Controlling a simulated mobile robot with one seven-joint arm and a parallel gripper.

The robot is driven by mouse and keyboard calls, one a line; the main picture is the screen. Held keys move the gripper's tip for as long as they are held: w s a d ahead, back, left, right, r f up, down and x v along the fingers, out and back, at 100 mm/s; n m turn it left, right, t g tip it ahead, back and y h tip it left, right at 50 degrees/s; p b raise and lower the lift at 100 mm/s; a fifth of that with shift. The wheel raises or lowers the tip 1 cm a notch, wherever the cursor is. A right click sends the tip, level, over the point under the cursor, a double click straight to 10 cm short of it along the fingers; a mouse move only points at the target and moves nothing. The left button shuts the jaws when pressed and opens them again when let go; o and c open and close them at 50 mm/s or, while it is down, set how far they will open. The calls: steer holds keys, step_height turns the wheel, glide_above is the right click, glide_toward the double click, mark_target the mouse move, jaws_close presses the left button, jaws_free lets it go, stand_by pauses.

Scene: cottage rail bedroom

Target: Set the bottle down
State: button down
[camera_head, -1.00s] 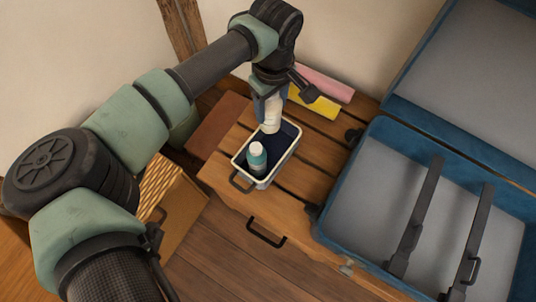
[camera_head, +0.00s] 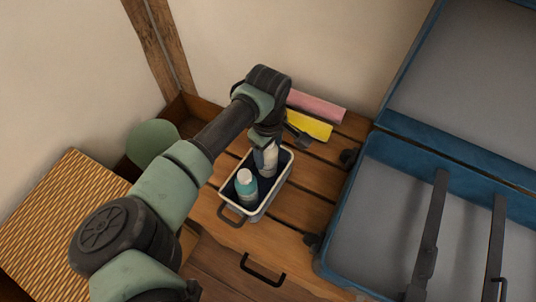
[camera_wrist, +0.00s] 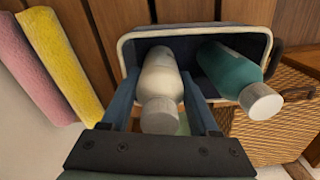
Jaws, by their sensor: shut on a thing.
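My gripper (camera_head: 266,143) is shut on a white bottle (camera_head: 268,162) with a pale cap. In the wrist view the white bottle (camera_wrist: 160,80) stands between the two blue fingers of my gripper (camera_wrist: 161,76), its cap towards the camera. The bottle's lower part is inside a white-rimmed tray (camera_head: 282,186) with a dark blue inside. I cannot tell whether its base touches the tray floor. A teal bottle (camera_head: 246,184) with a white cap stands in the same tray beside it, towards the handle end; it also shows in the wrist view (camera_wrist: 230,72).
The tray sits on a slatted wooden chest top (camera_head: 312,189). Yellow (camera_head: 309,124) and pink (camera_head: 318,106) rolled cloths lie behind my gripper. An open blue suitcase (camera_head: 352,210) stands to the right. A woven basket (camera_head: 62,225) is at the left.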

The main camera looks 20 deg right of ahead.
steer(key=shift+f, duration=0.45)
steer(key=shift+f, duration=0.2)
steer(key=shift+c, duration=2.1)
jaws_free()
step_height(320, 180, up, 12)
steer(key=p, duration=0.3)
steer(key=shift+r, duration=0.25)
steer(key=shift+f, duration=0.1)
